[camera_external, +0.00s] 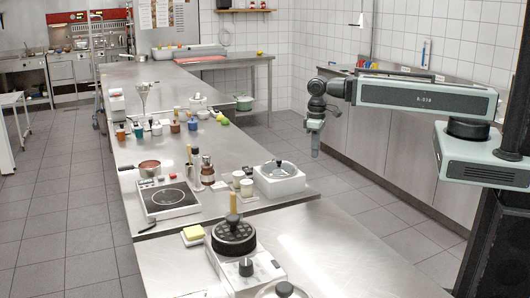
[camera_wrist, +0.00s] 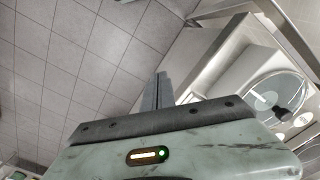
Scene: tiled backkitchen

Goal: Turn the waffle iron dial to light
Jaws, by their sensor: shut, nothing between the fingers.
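The waffle iron (camera_external: 233,240) stands on the near steel counter in the external view. It has a round black ribbed plate, a wooden handle pointing up and a pale base. Its black dial (camera_external: 246,267) sits on the front of the base; the dial's markings are too small to read. My gripper (camera_external: 315,153) hangs pointing down over the floor to the right of the counter, well apart from the waffle iron. It is shut and empty. In the wrist view the closed fingers (camera_wrist: 158,90) show above the floor tiles; the waffle iron cannot be made out there.
A white appliance with a glass lid (camera_external: 279,179) stands between my gripper and the waffle iron; it also shows in the wrist view (camera_wrist: 275,97). A hotplate (camera_external: 165,198), yellow sponge (camera_external: 193,232) and glass lid (camera_external: 284,290) are nearby. The counter right of the waffle iron is clear.

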